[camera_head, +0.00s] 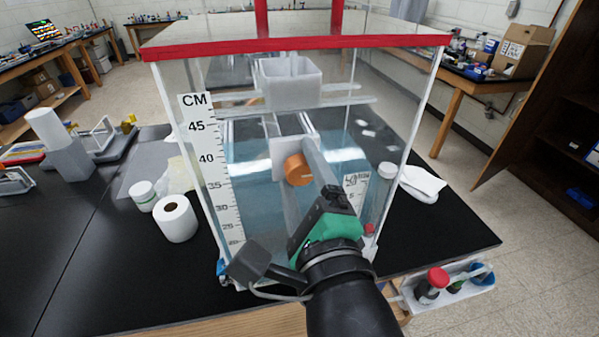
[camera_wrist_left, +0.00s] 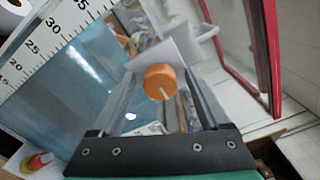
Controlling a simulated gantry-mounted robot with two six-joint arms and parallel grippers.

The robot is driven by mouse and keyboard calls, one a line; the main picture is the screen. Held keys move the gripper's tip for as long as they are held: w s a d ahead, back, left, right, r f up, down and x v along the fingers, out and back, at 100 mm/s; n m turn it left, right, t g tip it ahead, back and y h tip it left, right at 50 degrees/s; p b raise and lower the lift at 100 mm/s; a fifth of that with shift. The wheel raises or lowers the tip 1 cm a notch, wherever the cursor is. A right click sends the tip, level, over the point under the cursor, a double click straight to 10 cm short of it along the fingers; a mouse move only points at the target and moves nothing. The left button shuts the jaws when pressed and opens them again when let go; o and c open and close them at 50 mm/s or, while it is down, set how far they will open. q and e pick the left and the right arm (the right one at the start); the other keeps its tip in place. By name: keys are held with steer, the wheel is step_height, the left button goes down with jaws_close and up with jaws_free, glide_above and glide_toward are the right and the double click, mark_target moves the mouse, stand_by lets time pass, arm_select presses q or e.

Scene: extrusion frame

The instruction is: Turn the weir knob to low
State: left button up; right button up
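The weir knob is a round orange knob (camera_head: 298,169) on a pale plate inside the clear tank (camera_head: 270,215). In the left wrist view the knob (camera_wrist_left: 160,78) shows a pale pointer mark running toward the lower part of its face. My left gripper (camera_head: 306,165) reaches toward the knob from the front. In the left wrist view its two fingers (camera_wrist_left: 163,74) are apart, with the knob seen between them and a gap on each side. I cannot tell whether the fingertips reach past the knob's face. No low label is readable. My right gripper is not in view.
A centimetre scale (camera_head: 211,160) runs up the tank's left side, and a red rim (camera_head: 300,45) borders its top. A white paper roll (camera_head: 176,218) and a white jar (camera_head: 142,195) stand left of the tank. A rack of bottles (camera_head: 450,287) is at the lower right.

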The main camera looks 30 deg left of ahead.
arm_select(q)
steer(key=v, duration=1.1)
steer(key=shift+s+d, duration=0.15)
steer(key=shift+s, duration=0.15)
